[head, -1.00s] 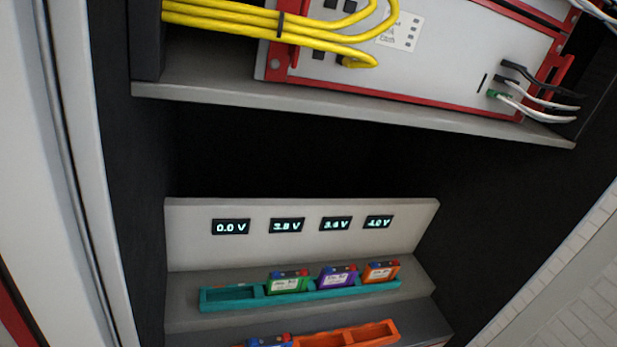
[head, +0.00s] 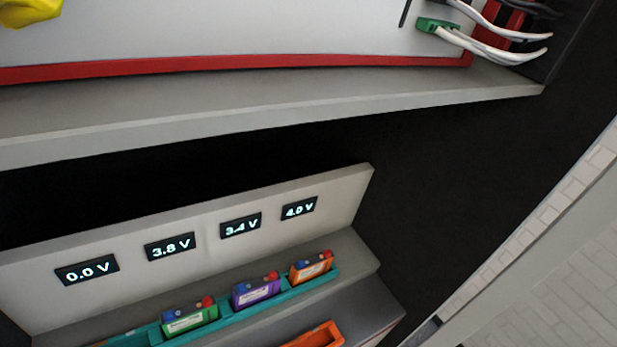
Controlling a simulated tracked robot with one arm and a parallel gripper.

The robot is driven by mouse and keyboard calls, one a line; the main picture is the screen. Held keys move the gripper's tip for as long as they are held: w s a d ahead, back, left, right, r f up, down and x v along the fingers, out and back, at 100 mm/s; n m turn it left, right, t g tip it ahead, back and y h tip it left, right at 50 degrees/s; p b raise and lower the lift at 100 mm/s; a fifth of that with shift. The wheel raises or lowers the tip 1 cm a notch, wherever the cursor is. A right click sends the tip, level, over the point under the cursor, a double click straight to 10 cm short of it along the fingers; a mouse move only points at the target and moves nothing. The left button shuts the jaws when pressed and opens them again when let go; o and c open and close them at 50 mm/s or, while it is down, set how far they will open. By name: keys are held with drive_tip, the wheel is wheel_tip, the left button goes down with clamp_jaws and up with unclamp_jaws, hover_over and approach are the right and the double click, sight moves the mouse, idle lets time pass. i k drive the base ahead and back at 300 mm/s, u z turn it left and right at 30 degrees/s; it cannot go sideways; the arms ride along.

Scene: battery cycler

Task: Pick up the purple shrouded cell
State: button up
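The purple shrouded cell (head: 257,290) stands upright in a teal tray (head: 228,323), with a white label and a blue and a red terminal on top. The green cell (head: 190,319) is to its left and the orange cell (head: 311,266) to its right in the same tray. The display above the purple cell (head: 240,228) reads 3.4 V. The left end of the teal tray is cut off by the bottom of the picture. My gripper is not in view.
A grey shelf (head: 260,108) with red-edged equipment hangs above the cells. A white panel with several displays (head: 140,235) stands behind the tray. An orange tray (head: 318,337) sits lower in front. A dark cabinet wall is at right.

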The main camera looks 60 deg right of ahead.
sight(245, 295)
drive_tip(key=z, duration=0.15)
drive_tip(key=k, duration=0.7)
drive_tip(key=z, duration=0.65)
drive_tip(key=i, duration=0.5)
drive_tip(key=u, duration=0.05)
